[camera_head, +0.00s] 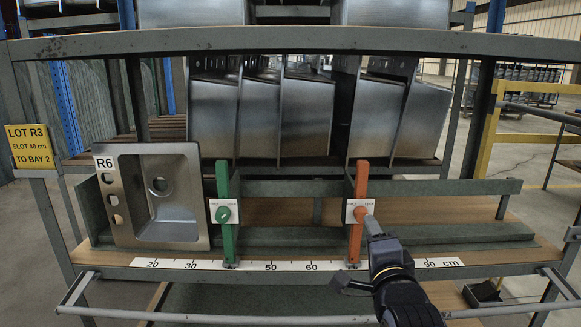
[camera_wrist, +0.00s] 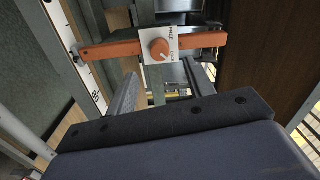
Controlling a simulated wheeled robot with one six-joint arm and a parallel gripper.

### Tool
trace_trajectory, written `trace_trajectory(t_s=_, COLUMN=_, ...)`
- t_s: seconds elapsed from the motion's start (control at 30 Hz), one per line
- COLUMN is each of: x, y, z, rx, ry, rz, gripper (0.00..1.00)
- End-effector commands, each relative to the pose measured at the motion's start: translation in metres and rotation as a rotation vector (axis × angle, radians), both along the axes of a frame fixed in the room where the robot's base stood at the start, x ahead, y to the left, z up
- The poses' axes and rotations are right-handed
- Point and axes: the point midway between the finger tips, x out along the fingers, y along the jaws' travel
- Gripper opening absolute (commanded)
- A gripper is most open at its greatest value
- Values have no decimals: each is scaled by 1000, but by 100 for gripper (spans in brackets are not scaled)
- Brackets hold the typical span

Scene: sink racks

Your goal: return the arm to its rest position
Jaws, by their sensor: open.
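My gripper (camera_head: 372,228) is at the front right of the rack, close to the orange post (camera_head: 358,188). Its tip overlaps the edge of the white plate with an orange knob (camera_head: 361,213) in the head view, so I cannot tell there whether they touch. In the wrist view the orange knob (camera_wrist: 159,49) lies beyond the fingers with a visible gap, and nothing is held. The jaws are open. My dark forearm reaches in from the lower right.
A steel sink labelled R6 (camera_head: 175,222) leans at the left beside a green post (camera_head: 226,190). A scale strip (camera_head: 290,265) runs along the shelf front. Several sinks stand above, under a grey beam (camera_head: 290,40).

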Motion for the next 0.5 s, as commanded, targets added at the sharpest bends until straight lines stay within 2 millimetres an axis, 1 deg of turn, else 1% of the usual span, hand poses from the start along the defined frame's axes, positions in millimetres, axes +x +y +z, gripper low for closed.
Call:
trace_trajectory(t_s=0.03, x=9, y=0, z=-2, rx=0, ry=2, rz=1, gripper=50)
trace_trajectory(t_s=0.4, x=67, y=0, z=-3, rx=0, ry=3, rz=0, gripper=50)
trace_trajectory(t_s=0.5, x=66, y=0, z=2, rx=-75, ry=1, rz=0, gripper=50)
